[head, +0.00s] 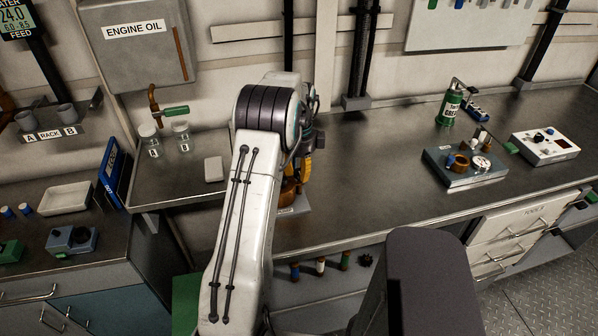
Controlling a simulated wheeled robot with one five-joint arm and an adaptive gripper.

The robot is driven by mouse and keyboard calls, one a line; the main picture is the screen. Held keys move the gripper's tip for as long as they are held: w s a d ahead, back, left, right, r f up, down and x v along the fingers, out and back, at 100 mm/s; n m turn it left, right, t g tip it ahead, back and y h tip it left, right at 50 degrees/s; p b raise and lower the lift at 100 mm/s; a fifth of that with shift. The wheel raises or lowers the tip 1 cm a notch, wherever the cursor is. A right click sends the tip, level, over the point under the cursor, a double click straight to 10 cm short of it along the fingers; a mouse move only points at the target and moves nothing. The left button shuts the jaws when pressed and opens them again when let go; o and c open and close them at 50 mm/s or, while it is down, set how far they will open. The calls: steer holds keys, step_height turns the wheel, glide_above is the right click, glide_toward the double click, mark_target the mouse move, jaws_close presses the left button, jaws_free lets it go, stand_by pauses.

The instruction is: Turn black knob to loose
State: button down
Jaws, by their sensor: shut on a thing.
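My gripper (306,166) is mostly hidden behind my white arm. Its yellow-orange fingers point down at a copper-brown fixture (289,193) on a small labelled grey base near the bench's front edge. The gripper is shut on a part at the top of this fixture. My arm covers that part, so I cannot tell its colour or shape. No black knob shows clearly at the gripper, and its turn position cannot be read.
Engine oil jars (181,136) and a green-handled tap (172,111) stand left of my arm. A blue-grey box (455,174), a white control box (549,148) and a green canister (449,108) stand right. The bench (370,175) between is clear.

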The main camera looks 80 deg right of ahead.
mark_target(299, 171)
steer(key=shift+a+f, duration=0.1)
steer(key=shift+f, duration=0.05)
steer(key=c, duration=0.9)
jaws_free()
step_height(299, 171, up, 12)
stand_by(0.9)
